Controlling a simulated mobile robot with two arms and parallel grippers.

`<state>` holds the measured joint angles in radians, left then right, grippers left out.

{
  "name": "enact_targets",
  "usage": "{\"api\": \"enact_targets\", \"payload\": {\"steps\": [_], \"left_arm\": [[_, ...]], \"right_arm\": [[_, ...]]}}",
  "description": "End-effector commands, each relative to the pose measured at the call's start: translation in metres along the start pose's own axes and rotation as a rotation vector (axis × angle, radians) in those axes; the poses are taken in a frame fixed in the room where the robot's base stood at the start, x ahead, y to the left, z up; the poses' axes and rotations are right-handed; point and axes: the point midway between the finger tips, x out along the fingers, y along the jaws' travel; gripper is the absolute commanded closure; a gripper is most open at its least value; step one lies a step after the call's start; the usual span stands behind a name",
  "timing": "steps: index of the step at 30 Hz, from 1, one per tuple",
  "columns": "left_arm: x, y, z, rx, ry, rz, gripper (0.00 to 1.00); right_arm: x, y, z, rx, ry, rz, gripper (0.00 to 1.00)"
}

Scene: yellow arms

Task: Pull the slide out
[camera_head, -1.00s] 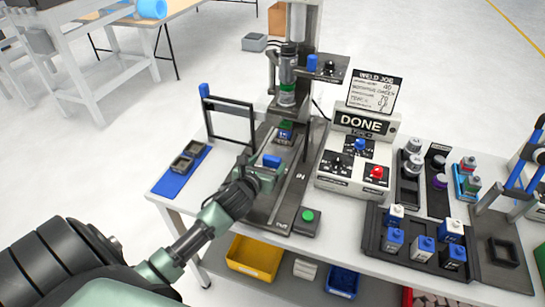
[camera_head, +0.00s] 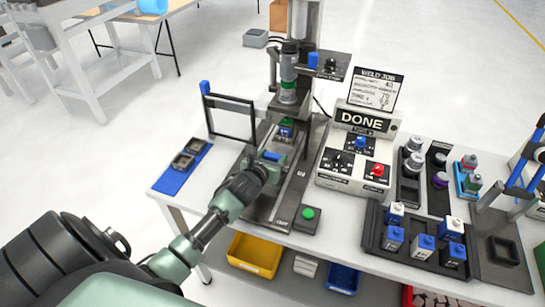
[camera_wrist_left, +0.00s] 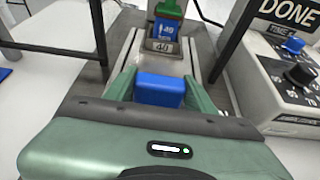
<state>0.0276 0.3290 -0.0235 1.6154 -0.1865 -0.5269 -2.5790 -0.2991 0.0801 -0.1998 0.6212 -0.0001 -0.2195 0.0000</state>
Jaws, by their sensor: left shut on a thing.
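The slide's blue handle (camera_head: 270,156) is on the dark rail base (camera_head: 290,190) of the welding press (camera_head: 290,85). In the left wrist view the blue handle (camera_wrist_left: 160,90) sits between the two green fingers of my left gripper (camera_wrist_left: 160,84), which is shut on it. In the head view my left gripper (camera_head: 268,162) reaches over the rail from the front. Beyond the handle, a blue and green part (camera_wrist_left: 167,25) stands in a holder marked 40, under the press head. My right gripper is not in view.
A black frame (camera_head: 230,118) stands left of the rail, beside a blue tray (camera_head: 180,168). A control box (camera_head: 355,160) reading DONE and a green button (camera_head: 308,213) are to the right. A dark tray with blue and white blocks (camera_head: 375,245) lies at the front right.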

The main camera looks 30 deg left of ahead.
Motion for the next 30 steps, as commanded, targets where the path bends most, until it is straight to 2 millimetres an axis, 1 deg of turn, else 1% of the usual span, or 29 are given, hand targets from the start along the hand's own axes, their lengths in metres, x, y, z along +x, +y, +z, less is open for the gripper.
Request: {"api": "enact_targets", "payload": {"steps": [5,8,11,14,21,27,30], "left_arm": [[-0.002,0.000,0.000,0.000,0.001,0.000,1.00],[-0.008,0.000,-0.002,0.000,0.001,-0.001,1.00],[-0.019,0.000,-0.006,0.001,0.003,-0.001,1.00],[-0.037,0.000,-0.013,0.002,0.007,-0.001,1.00],[-0.090,0.000,-0.036,0.001,0.008,-0.001,1.00],[-0.131,0.000,-0.054,-0.001,0.005,0.000,1.00],[-0.147,0.000,-0.061,-0.001,0.004,0.000,1.00]], "right_arm": [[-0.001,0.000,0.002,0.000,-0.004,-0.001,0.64],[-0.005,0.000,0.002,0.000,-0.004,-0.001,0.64],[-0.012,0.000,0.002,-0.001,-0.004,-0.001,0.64],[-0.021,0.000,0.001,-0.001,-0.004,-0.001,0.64],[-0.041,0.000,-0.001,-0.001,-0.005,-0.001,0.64],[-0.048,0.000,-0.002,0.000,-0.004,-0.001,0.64],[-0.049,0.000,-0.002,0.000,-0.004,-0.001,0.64]]}}
